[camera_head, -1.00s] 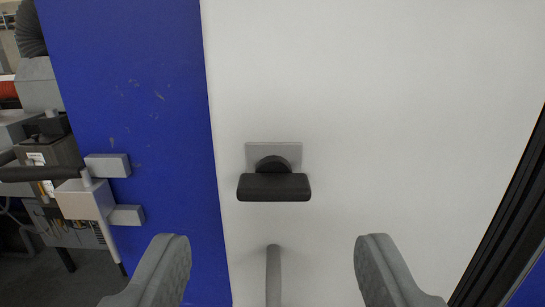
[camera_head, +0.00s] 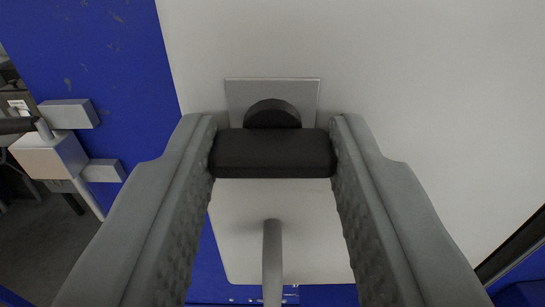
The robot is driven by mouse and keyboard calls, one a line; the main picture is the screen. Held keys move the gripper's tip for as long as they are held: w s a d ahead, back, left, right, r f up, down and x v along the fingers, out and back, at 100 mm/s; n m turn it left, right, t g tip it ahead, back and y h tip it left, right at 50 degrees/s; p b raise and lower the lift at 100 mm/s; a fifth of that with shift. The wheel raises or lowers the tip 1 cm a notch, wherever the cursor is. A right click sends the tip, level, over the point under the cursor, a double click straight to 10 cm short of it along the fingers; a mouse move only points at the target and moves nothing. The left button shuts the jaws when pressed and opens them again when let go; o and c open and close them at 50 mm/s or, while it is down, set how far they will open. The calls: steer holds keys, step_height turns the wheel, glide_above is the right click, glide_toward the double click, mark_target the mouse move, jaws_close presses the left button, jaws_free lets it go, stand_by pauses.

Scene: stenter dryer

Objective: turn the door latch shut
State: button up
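The door latch is a wide black handle (camera_head: 272,153) on a round black hub (camera_head: 272,115), set on a grey plate (camera_head: 235,98) on the white door (camera_head: 420,80). The handle's bar lies level across the middle of the view. My gripper (camera_head: 273,135) has one grey finger at each end of the bar, and both fingers appear to touch it, so it looks shut on the handle. The fingers hide the bar's end faces.
A grey rod (camera_head: 272,262) stands below the latch between my fingers. A blue panel (camera_head: 90,60) borders the door on the left, with a pale box-shaped fitting (camera_head: 50,160) beside it. A dark edge (camera_head: 515,245) runs along the lower right.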

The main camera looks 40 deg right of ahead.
steer(key=shift+n, duration=0.4)
steer(key=n, duration=0.3)
steer(key=shift+n, duration=0.4)
steer(key=n, duration=0.4)
steer(key=shift+n, duration=0.3)
steer(key=n, duration=0.8)
steer(key=shift+n, duration=0.3)
steer(key=o, duration=1)
steer(key=shift+a, duration=0.1)
steer(key=shift+s, duration=0.1)
